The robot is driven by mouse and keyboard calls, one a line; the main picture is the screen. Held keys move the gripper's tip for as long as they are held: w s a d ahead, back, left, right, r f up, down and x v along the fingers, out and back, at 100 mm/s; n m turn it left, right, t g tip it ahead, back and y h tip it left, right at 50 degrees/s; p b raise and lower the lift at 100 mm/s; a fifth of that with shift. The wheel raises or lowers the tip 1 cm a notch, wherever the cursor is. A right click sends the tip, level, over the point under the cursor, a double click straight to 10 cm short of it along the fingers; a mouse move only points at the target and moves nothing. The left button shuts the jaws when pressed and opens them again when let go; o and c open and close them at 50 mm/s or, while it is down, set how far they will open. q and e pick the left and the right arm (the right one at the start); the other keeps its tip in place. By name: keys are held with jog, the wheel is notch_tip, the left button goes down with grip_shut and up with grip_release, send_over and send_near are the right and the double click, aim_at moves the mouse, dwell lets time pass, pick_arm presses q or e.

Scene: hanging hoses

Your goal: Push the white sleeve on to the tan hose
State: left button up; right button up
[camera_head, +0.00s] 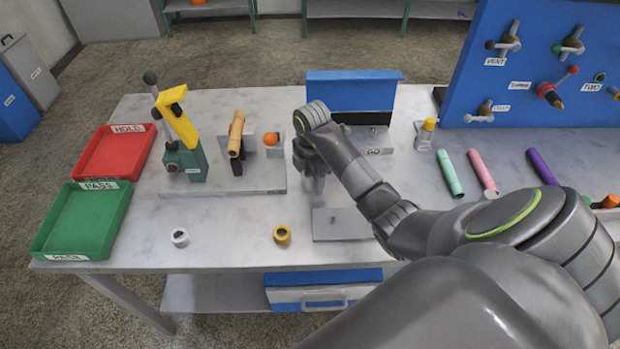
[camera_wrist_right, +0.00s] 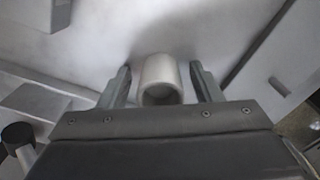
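The tan hose (camera_head: 237,140) is a short tube in a holder at the back of a grey base plate, with its lower end towards the front of the table. A white hollow cylinder, which looks like the white sleeve, is between the fingers of my right gripper (camera_wrist_right: 160,85). A narrow gap shows on each side of it, so the fingers are open around it. In the head view my right gripper (camera_head: 314,178) is low over the table, right of the hose. A white ring (camera_head: 179,237) lies at the front left; I cannot tell whether it is also a sleeve. My left gripper is out of view.
A yellow ring (camera_head: 282,235) lies near the front edge. A green and yellow lever tool (camera_head: 185,155) stands left of the hose, and an orange ball (camera_head: 270,139) right of it. Red (camera_head: 97,168) and green (camera_head: 70,225) trays are at left. The front left table is mostly clear.

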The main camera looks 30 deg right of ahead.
jog(key=c, duration=1)
jog(key=shift+o, duration=0.2)
jog(key=shift+r, duration=0.15)
